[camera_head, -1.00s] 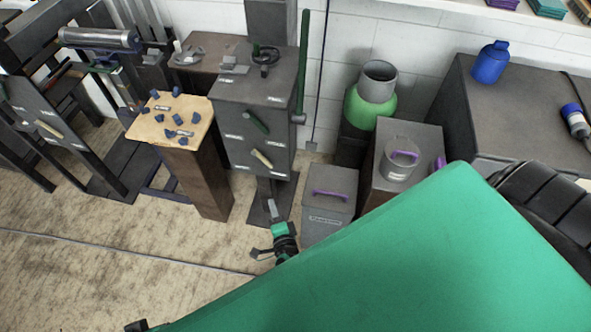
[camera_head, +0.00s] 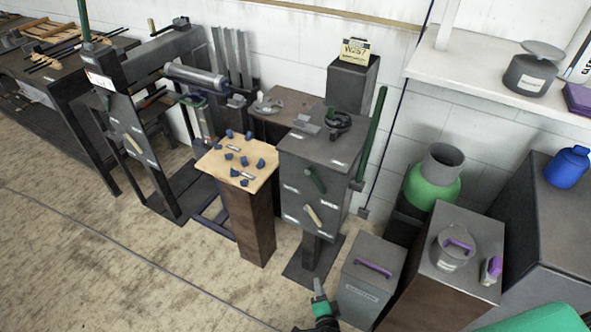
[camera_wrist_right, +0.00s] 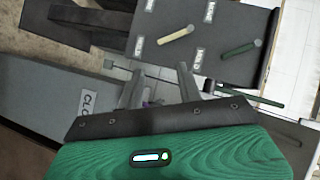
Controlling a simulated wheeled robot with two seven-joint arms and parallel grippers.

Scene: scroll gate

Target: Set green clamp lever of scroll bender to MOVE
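The scroll bender (camera_head: 313,160) is a dark grey box on a post, right of the middle in the head view. Its front carries a green clamp lever (camera_head: 316,181) and, below it, a beige lever (camera_head: 313,216), with small white labels around them. In the right wrist view the green lever (camera_wrist_right: 240,48) lies to the right of the beige lever (camera_wrist_right: 175,36). My right gripper (camera_head: 318,288) is low in front of the bender, below both levers and apart from them. Its two fingers (camera_wrist_right: 160,86) stand apart with nothing between them. My left gripper is out of view.
A wooden-topped stand (camera_head: 237,166) with blue pieces is left of the bender. A grey box with a purple handle (camera_head: 371,270) stands close right of my right gripper. A long green lever (camera_head: 372,140) rises at the bender's right side. Open floor (camera_head: 130,240) lies left.

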